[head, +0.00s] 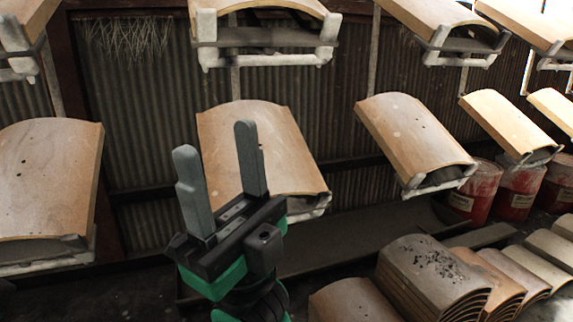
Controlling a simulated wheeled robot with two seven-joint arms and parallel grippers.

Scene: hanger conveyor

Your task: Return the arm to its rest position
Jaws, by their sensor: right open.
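My right gripper (218,172) is in the lower middle of the head view, with its two grey fingers pointing up. The fingers are apart and nothing is between them. Behind the gripper, a curved tan tile (290,135) rests tilted on a pale hanger (312,206). The fingers cover part of this tile in the picture; I cannot tell how far apart they are in depth. My left gripper is not in view.
More curved tiles hang at the left (45,175), right (412,135) and along the top. Stacked tiles (428,268) lie at the lower right. Red drums (472,192) stand behind them. A corrugated wall (150,110) closes the back.

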